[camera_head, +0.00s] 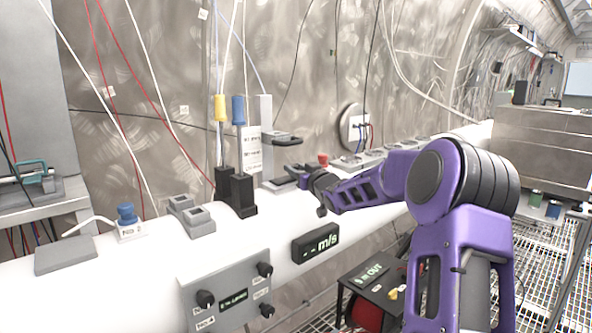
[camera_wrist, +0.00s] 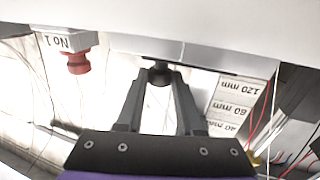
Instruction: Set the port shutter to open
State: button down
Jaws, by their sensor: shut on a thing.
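My gripper (camera_wrist: 160,88) is shut on a small dark knob (camera_wrist: 160,74) in the wrist view, with a finger on each side of it. The knob sits at the edge of a flat grey plate (camera_wrist: 145,46) on the white pipe; this looks like the port shutter. In the head view my gripper (camera_head: 306,180) is at the pipe's top, beside a grey block (camera_head: 279,185). The knob and most of the port are hidden there by my gripper and arm. I cannot tell how far the shutter has slid.
A red plug (camera_wrist: 76,62) labelled No 1 and a scale card (camera_wrist: 233,106) flank my gripper. The white pipe (camera_head: 150,262) carries black sockets (camera_head: 236,192), a grey post (camera_head: 264,128) with a dark clamp, and a control panel (camera_head: 228,292).

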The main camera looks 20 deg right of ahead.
jog(key=d+p, duration=0.1)
jog(key=w+d+p, duration=0.1)
jog(key=d+p, duration=0.1)
jog(key=shift+w+r, duration=0.15)
jog(key=shift+r, duration=0.15)
jog(key=shift+w+d+f+p, duration=0.15)
jog(key=shift+d+p, duration=0.25)
jog(key=shift+d, duration=0.1)
jog(key=c, duration=0.5)
grip_release()
jog(key=shift+w+d+f, duration=0.1)
jog(key=shift+d, duration=0.05)
jog(key=shift+c, duration=0.2)
jog(key=s+d, duration=0.2)
jog(key=s, duration=1.5)
jog(key=shift+s, duration=0.2)
jog(key=shift+w+f, duration=0.1)
